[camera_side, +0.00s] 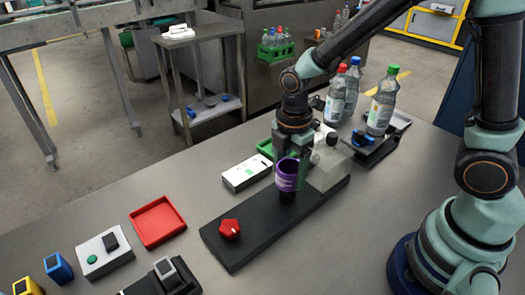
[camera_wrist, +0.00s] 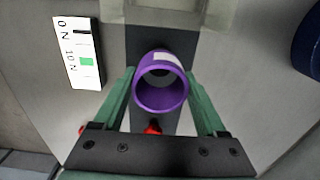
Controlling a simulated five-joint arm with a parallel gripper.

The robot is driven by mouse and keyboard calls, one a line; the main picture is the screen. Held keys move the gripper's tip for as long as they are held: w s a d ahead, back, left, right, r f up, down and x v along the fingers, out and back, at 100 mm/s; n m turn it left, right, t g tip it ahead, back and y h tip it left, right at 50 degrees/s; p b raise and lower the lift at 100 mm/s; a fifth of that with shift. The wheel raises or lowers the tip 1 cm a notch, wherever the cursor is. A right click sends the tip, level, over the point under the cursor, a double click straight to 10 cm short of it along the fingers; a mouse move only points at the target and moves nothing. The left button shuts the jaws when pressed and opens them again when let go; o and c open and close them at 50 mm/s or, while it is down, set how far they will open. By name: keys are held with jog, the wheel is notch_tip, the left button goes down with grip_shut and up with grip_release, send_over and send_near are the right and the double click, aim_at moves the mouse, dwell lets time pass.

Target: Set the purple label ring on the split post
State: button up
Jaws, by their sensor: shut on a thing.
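The purple label ring (camera_side: 286,174) with a pale label patch is between the fingers of my gripper (camera_side: 288,157). In the wrist view the ring (camera_wrist: 161,97) shows its open round mouth, with a green finger on each side, and my gripper (camera_wrist: 160,78) is shut on it. The ring is above the long black base (camera_side: 250,240). A short dark piece (camera_side: 287,197), apparently the split post, shows directly under the ring. I cannot tell whether the ring is around the post or just above it. The rest of the post is hidden.
A red knob (camera_side: 230,229) stands on the base's near end, and a clear block (camera_side: 327,172) on its far end. A white display box (camera_side: 246,173) lies to the left. Bottles (camera_side: 381,103) stand behind. A red tray (camera_side: 157,222) is at front left.

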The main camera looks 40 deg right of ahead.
aim_at(288, 186)
jog(key=shift+f, duration=2.3)
jog(key=shift+f, duration=0.15)
jog(key=o, duration=1.4)
notch_tip(288, 186, up, 12)
jog(key=s+d+r+m+t, duration=0.5)
jog(key=d+r+m, duration=0.3)
jog(key=m, duration=1)
jog(key=shift+r+t, duration=0.3)
jog(key=shift+r, duration=0.4)
